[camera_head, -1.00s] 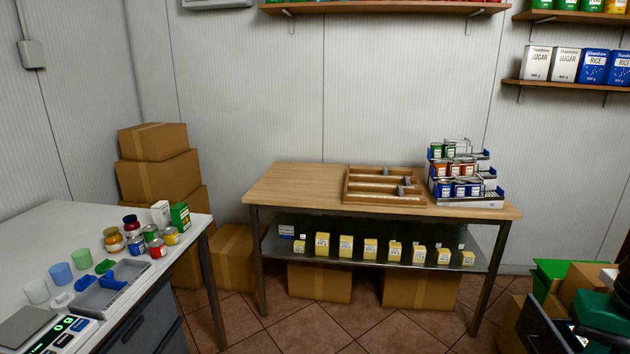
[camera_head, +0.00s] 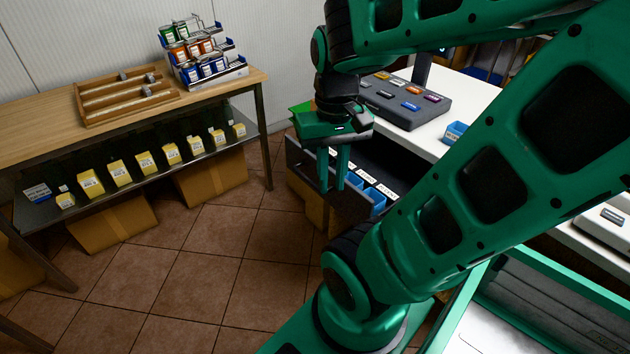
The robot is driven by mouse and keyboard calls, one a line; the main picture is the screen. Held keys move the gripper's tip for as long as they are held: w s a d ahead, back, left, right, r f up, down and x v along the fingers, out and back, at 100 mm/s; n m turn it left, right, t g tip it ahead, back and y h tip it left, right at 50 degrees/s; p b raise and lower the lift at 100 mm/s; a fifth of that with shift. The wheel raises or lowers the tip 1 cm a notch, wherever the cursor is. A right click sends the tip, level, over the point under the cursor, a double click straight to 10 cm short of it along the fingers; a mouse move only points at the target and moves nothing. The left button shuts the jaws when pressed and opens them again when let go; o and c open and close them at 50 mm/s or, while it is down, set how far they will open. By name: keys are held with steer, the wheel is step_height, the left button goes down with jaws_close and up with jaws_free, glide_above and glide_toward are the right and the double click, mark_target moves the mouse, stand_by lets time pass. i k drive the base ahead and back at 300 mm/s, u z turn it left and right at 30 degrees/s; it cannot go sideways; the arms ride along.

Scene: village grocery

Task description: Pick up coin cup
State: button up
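My gripper (camera_head: 332,172) points down at the front of an open dark drawer (camera_head: 320,186). Its two green fingers are apart with a gap between them, and I see nothing held there. Inside the drawer are small blue compartments or cups (camera_head: 375,196) with white labels; my arm hides part of them. A small blue container (camera_head: 456,132) stands on the white counter to the right. I cannot tell from this view whether any of these is the coin cup.
A dark tray with several coloured blocks (camera_head: 410,105) lies on the white counter (camera_head: 470,95). A wooden table (camera_head: 40,125) stands at the left with a wooden rack (camera_head: 125,100) and a tiered can stand (camera_head: 205,65). Tiled floor (camera_head: 225,265) is clear between.

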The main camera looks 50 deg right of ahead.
mark_target(459, 136)
steer(key=z, duration=2.1)
